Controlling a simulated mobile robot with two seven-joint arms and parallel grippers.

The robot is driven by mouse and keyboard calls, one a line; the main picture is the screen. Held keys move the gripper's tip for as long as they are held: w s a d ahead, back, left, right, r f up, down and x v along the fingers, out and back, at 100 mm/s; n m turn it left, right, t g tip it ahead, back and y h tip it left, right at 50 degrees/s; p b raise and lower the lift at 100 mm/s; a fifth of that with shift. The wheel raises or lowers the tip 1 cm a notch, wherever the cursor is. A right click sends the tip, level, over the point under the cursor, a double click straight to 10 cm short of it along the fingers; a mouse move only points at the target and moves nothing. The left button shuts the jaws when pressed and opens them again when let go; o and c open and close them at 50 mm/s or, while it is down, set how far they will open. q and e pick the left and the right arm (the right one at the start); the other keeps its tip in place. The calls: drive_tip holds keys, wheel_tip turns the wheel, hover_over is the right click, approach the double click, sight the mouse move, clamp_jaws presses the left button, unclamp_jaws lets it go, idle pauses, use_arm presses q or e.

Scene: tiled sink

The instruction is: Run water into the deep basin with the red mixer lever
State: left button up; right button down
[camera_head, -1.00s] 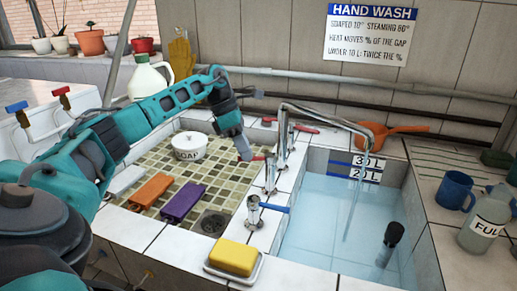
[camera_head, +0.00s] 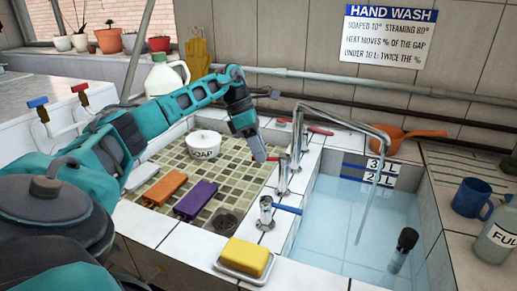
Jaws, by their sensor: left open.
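The deep basin (camera_head: 330,245) at the right holds clear blue water. A stream (camera_head: 364,205) falls into it from the curved chrome spout (camera_head: 345,122). A red lever (camera_head: 273,158) sits on a chrome tap beside the tiled shallow basin; another red lever (camera_head: 320,131) is farther back, near the spout's base. A blue lever (camera_head: 288,209) is on the front tap. My left gripper (camera_head: 258,153) is open, its tip just left of the nearer red lever; I cannot tell whether they touch. My right gripper is out of view.
The tiled basin holds a soap pot (camera_head: 204,144), an orange block (camera_head: 165,188) and a purple block (camera_head: 196,200). Yellow soap (camera_head: 245,257) lies on the front ledge. A dark-topped cylinder (camera_head: 403,248) stands in the water. A blue mug (camera_head: 471,197) is at right.

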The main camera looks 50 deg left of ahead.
use_arm(q)
drive_tip(key=p+v, duration=0.2)
drive_tip(key=v, duration=1.1)
drive_tip(key=shift+w, duration=0.1)
idle(3.2)
